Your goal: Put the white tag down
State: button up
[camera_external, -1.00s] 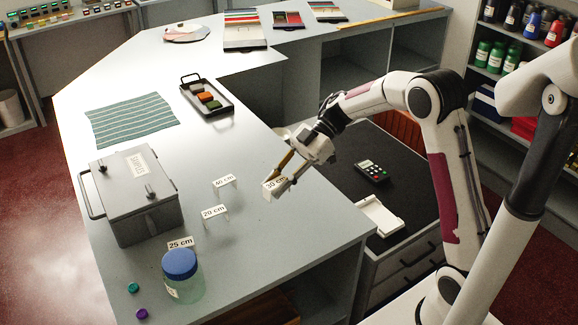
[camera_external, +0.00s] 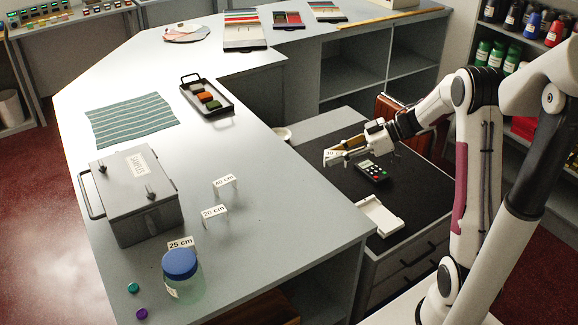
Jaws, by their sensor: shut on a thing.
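My gripper (camera_external: 346,150) is shut on a white tag (camera_external: 333,157) with dark print, too small to read clearly in the current view. It holds the tag out to the left, over the dark-topped side cabinet and close to the counter's right edge. Whether the tag touches anything below cannot be told. Three similar white tags stand on the grey counter (camera_external: 255,240): the 40 cm tag (camera_external: 224,181), the 20 cm tag (camera_external: 213,211) and the 25 cm tag (camera_external: 181,244), which is partly behind a jar.
The dark cabinet top (camera_external: 350,190) bears a calculator-like device (camera_external: 372,170) below my gripper and a white tray (camera_external: 379,217). A blue-lidded jar (camera_external: 181,275), a grey box (camera_external: 130,195) and a black tray (camera_external: 207,97) stand on the counter. The counter's right part is clear.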

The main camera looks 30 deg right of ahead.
jog(key=s+d+f+m+t+h, duration=0.1)
jog(key=s+d+f+m+h, duration=0.1)
jog(key=d, duration=0.6)
jog(key=s+d+f+m+t+h, duration=0.2)
jog(key=d+f+m+h, duration=0.2)
jog(key=d, duration=0.5)
jog(key=s+d+f+m+t+h, duration=0.2)
jog(key=d+f+m+h, duration=0.2)
jog(key=d, duration=0.4)
notch_tip(320, 180, down, 2)
jog(key=shift+s+d+f+m, duration=0.2)
jog(key=shift+f+m, duration=0.05)
jog(key=shift+m, duration=0.35)
send_over(397, 200)
jog(key=shift+f, duration=2.95)
jog(key=shift+s+f, duration=0.1)
jog(key=shift+f, duration=1.95)
jog(key=shift+f, duration=0.15)
